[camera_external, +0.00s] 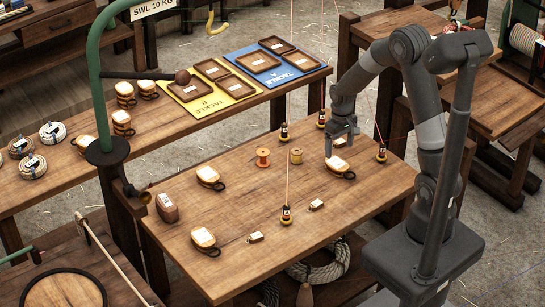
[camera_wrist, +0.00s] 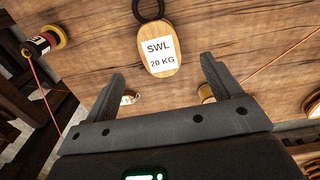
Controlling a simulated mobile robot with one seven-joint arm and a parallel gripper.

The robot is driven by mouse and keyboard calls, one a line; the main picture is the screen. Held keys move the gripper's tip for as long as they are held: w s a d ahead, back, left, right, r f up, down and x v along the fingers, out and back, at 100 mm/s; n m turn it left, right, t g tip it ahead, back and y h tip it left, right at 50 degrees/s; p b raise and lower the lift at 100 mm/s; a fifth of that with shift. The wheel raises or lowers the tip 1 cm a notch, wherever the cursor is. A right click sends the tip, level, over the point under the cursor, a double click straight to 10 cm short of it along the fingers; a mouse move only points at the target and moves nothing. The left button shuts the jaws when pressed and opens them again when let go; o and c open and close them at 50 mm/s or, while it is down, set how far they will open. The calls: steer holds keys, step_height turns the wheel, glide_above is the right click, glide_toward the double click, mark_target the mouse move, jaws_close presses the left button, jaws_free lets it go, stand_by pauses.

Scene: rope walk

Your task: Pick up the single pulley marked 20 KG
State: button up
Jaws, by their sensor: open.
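A wooden pulley (camera_wrist: 160,48) with a black ring and a white label reading "SWL 20 KG" lies on the table in the wrist view, just beyond my fingertips. In the external view the pulley (camera_external: 336,162) beneath my gripper appears to be this one. My gripper (camera_external: 342,140) is above it, with nothing held. In the wrist view my gripper (camera_wrist: 163,78) has its two fingers spread wide. Two similar pulleys lie on the same table at the left (camera_external: 208,176) and front (camera_external: 204,238); I cannot read their labels in the external view.
Several small dark weights with upright lines, such as one at the front (camera_external: 287,216), stand on the wooden table (camera_external: 250,195). A yellow board (camera_external: 214,84) and blue board (camera_external: 268,63) hold trays behind.

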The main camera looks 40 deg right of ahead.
mark_target(338, 163)
steer(key=f, duration=0.8)
steer(key=shift+w, duration=0.25)
steer(key=c, duration=1.2)
